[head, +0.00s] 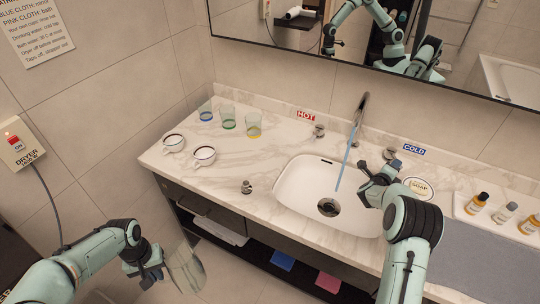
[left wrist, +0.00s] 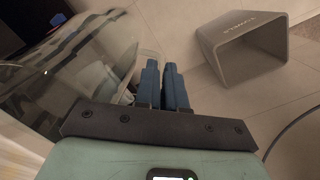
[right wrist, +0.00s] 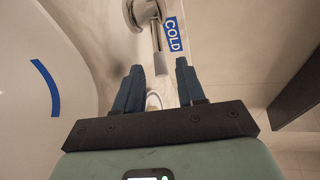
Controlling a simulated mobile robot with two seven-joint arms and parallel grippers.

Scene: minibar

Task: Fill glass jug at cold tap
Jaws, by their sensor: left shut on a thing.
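The clear glass jug (head: 187,268) hangs low in front of the counter, left of the basin; it fills the left side of the left wrist view (left wrist: 85,60). My left gripper (head: 158,268) is shut on it, probably at the handle, which is mostly hidden. A blue water stream (head: 346,168) runs from the spout (head: 362,105) into the white basin (head: 300,183). The cold tap handle (head: 389,153) is beside the blue COLD label (head: 414,150). My right gripper (head: 378,178) is open just in front of that handle, which shows beyond the fingers in the right wrist view (right wrist: 158,60).
Two white cups (head: 203,155), several tumblers (head: 228,117) and a stopper (head: 246,187) stand left of the basin. The hot tap handle (head: 319,131) is behind it. A soap dish (head: 420,187) and a tray of bottles (head: 503,211) are on the right. A grey bin (left wrist: 245,50) stands on the floor.

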